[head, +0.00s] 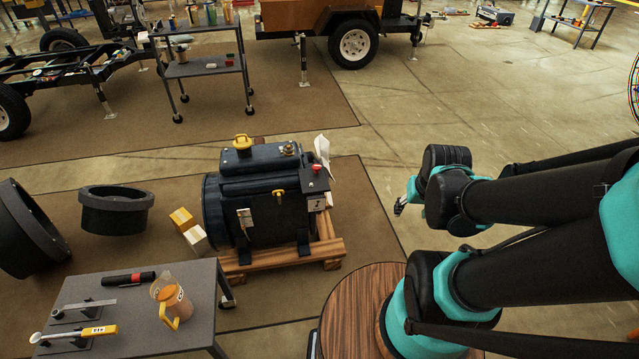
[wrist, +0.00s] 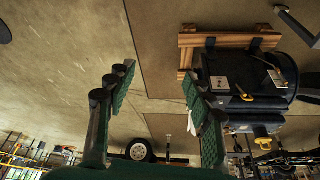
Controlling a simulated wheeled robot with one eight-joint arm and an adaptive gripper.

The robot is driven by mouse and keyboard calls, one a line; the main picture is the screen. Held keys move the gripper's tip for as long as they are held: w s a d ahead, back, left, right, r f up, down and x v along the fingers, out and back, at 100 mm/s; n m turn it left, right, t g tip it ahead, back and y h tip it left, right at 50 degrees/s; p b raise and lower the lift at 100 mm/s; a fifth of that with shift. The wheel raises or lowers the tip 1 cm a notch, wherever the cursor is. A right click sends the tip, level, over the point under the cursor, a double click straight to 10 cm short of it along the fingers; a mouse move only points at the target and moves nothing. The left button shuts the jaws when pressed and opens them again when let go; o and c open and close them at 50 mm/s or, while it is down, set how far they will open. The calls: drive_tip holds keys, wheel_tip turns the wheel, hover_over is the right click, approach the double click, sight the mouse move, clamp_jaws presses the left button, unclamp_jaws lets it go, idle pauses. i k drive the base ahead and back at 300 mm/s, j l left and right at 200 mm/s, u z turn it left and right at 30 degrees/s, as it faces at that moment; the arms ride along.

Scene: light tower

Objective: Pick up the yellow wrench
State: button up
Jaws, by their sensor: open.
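A long tool with a yellow handle (head: 93,331), likely the yellow wrench, lies on a small stand on the grey table at the lower left of the head view. Its pale end points left. My gripper (head: 403,203) is far to its right, beyond the machine, over open floor. In the wrist view, which looks upside down, its two green-padded fingers (wrist: 158,75) are spread apart with nothing between them. The wrench is not recognisable in the wrist view.
The grey table (head: 205,310) also bears a jug (head: 172,297), a dark flashlight-like tool (head: 128,279) and another metal tool (head: 90,305). A dark machine (head: 250,215) on a wooden pallet (head: 275,260) stands between table and gripper.

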sight(38, 338)
drive_tip(key=u, duration=2.65)
drive_tip(key=i+l+z, duration=0.25)
drive_tip(key=i, duration=0.15)
drive_tip(key=j, duration=0.05)
